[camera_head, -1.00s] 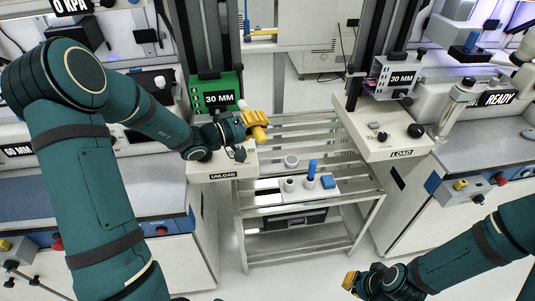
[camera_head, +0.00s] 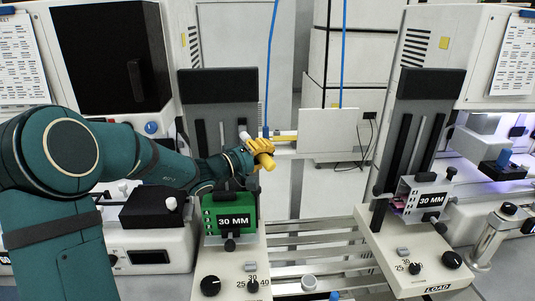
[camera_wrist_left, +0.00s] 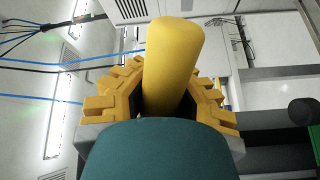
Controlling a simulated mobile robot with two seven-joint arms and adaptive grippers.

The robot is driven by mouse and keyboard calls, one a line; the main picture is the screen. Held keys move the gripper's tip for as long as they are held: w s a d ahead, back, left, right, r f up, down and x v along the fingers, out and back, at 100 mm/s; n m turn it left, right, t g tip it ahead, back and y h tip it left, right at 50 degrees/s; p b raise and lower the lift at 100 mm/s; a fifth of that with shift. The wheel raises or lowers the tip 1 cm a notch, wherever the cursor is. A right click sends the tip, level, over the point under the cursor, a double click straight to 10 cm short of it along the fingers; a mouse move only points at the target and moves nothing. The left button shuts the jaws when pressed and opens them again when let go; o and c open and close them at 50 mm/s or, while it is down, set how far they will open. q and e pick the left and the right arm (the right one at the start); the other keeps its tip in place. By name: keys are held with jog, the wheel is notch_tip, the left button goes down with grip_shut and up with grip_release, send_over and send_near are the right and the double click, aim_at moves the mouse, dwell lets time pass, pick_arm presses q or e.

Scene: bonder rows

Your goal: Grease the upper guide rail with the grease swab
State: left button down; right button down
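My left gripper (camera_head: 258,155) has yellow fingers and is shut on the grease swab, a thick yellow handle (camera_head: 267,162) with a white tip (camera_head: 244,135). In the left wrist view the yellow handle (camera_wrist_left: 173,65) stands between the fingers (camera_wrist_left: 160,105); the white tip is hidden there. The gripper is in front of the unload column, above and right of the green 30 MM magazine (camera_head: 230,208). Dark upright rails show on the unload column (camera_head: 213,90) and load column (camera_head: 400,140). I cannot tell which part is the upper guide rail. My right gripper is out of view.
A grey 30 MM magazine (camera_head: 425,195) sits on the load side (camera_head: 420,270). A slatted rack (camera_head: 320,245) lies between the columns. Blue cables (camera_head: 271,60) hang at the back.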

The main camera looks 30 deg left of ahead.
pick_arm(q)
jog(key=w+a+p, duration=0.3)
jog(key=w+p, duration=0.2)
dwell(0.5)
jog(key=shift+w+a, duration=0.45)
jog(key=shift+w, duration=0.25)
dwell(0.6)
jog(key=shift+b, duration=0.3)
notch_tip(320, 180, down, 12)
jog(key=b, duration=1.7)
jog(key=shift+s+r, duration=0.1)
jog(key=shift+r, duration=2.05)
